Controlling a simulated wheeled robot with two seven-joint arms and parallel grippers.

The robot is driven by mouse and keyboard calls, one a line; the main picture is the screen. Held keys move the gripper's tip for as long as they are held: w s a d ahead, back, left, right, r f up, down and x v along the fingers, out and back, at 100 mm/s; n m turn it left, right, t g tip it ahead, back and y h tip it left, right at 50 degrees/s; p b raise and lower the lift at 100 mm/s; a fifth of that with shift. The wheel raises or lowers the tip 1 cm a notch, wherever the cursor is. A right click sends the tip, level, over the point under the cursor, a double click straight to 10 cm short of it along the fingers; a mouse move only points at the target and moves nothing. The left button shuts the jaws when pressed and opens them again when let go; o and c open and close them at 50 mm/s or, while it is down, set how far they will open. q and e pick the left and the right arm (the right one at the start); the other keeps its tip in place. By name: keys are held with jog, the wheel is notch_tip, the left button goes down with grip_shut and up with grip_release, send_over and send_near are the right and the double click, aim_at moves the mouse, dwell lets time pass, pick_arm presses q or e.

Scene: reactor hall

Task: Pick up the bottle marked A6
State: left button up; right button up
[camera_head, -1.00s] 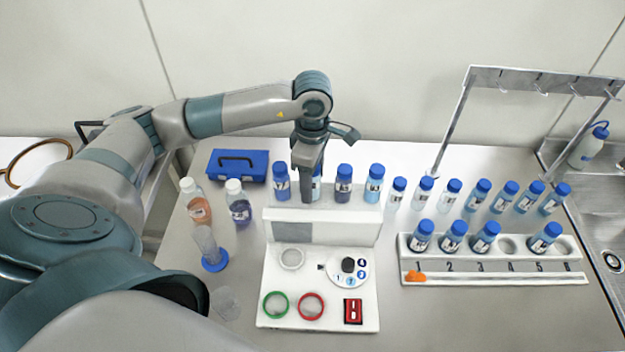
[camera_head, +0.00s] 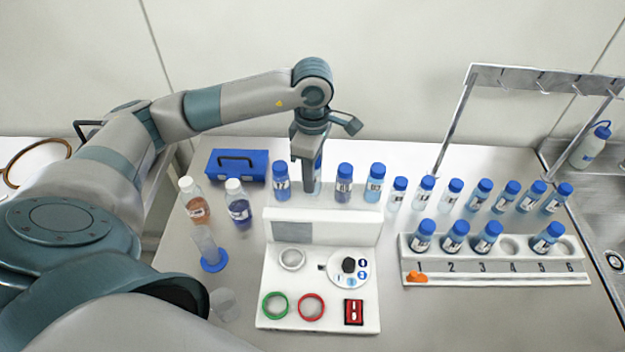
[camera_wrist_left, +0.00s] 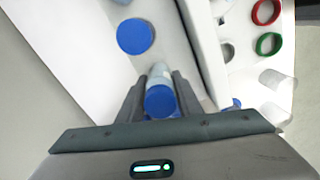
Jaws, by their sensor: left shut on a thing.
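My left gripper (camera_head: 309,186) points down in the row of blue-capped bottles behind the white device. It is shut on a blue-capped bottle (camera_wrist_left: 160,101), seen between the fingers in the left wrist view. In the head view the fingers hide most of this bottle, and I cannot read its label or tell whether its base is off the surface. Its neighbours are a bottle on the left (camera_head: 281,182) and a bottle on the right (camera_head: 344,184). The labels are too small to read surely, so I cannot tell which bottle is A6. My right gripper is not in view.
The white device (camera_head: 318,285) stands in front of the bottles. A blue toolbox (camera_head: 238,165) and two white-capped bottles, orange (camera_head: 196,207) and dark blue (camera_head: 239,210), stand at left.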

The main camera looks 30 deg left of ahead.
pick_arm(q)
notch_tip(320, 180, up, 7)
jog(key=b, duration=0.3)
jog(key=shift+r, duration=0.55)
jog(key=shift+f, duration=0.1)
